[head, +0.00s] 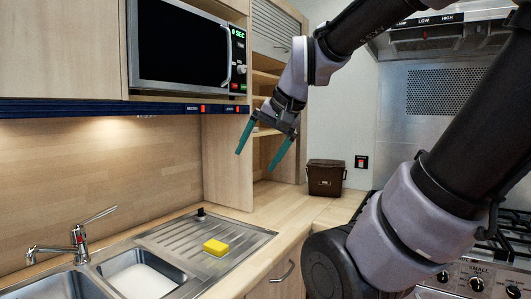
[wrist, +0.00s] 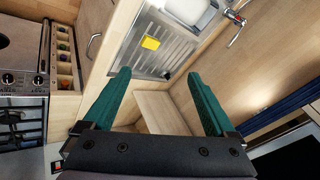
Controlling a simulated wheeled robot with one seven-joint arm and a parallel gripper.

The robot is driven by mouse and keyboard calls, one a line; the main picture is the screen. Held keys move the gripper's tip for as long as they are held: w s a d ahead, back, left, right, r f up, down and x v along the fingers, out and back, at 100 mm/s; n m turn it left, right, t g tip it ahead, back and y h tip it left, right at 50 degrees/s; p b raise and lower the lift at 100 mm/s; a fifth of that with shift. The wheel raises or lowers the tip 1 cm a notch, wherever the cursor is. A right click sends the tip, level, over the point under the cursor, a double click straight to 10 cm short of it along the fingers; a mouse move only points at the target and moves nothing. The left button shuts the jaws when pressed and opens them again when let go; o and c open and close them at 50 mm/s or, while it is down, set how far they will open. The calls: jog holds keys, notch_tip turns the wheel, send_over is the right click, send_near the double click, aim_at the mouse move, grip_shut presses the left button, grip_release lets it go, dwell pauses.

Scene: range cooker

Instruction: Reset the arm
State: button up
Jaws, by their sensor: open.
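My gripper (head: 261,144) hangs in the air above the counter corner, in front of the open wooden shelves. Its two green fingers are spread apart and nothing is between them. In the wrist view my gripper (wrist: 161,86) is also open and empty, with the counter visible below it. My arm reaches across the right side of the head view and folds back down to the gripper.
A microwave (head: 180,45) sits above at left. A yellow sponge (head: 216,247) lies on the steel drainboard (head: 180,238) beside the sink (head: 145,279). A brown bin (head: 325,179) stands on the counter. The range cooker (head: 475,278) is at right under a hood (head: 440,35).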

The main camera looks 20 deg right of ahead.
jog(key=shift+s+d+r+n+t+h, duration=0.15)
jog(key=shift+s+d+n+h, duration=0.1)
jog(key=shift+s+n, duration=0.3)
jog(key=shift+s+d+r+n+t+h, duration=0.15)
jog(key=shift+s+n+h, duration=0.15)
jog(key=shift+s, duration=0.3)
jog(key=shift+f, duration=0.1)
dwell(0.4)
